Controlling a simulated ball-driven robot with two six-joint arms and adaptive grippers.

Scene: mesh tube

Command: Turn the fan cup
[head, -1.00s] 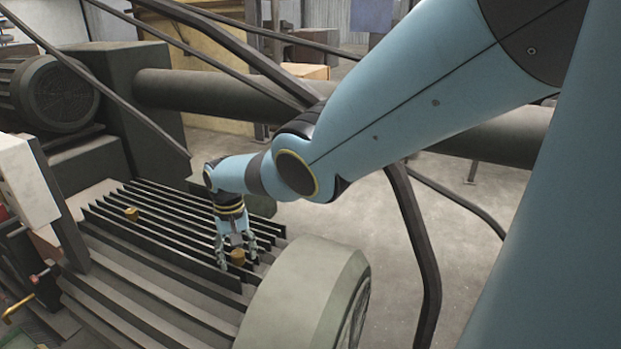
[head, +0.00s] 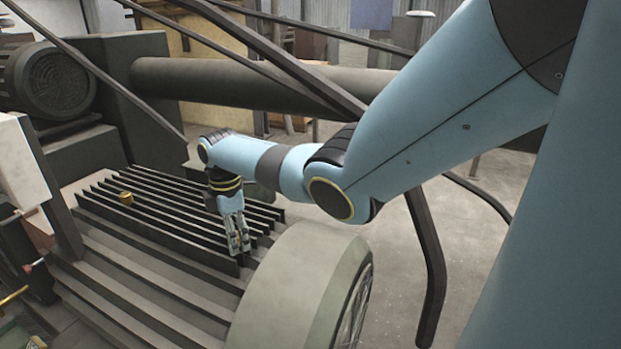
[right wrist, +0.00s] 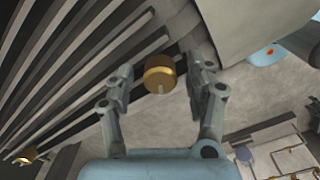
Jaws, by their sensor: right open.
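A brass round cap (right wrist: 160,75) with a pale line down its side sits between the spread fingers of my right gripper (head: 238,245) in the right wrist view. The fingers stand on either side of it, and I cannot tell whether they touch it. In the head view this gripper points down at the near end of a dark slatted grate (head: 150,232) and its fingers hide the cap. A second brass cap (head: 126,198) sits further left on the slats, also in the right wrist view (right wrist: 28,156). I cannot tell which piece is the fan cup. My left gripper is not in view.
A large pale round housing (head: 300,285) stands close beside the right gripper. A dark motor (head: 55,82), a thick pipe (head: 250,88) and slanting dark bars (head: 428,255) surround the grate. Bare concrete floor (head: 390,260) lies to the right.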

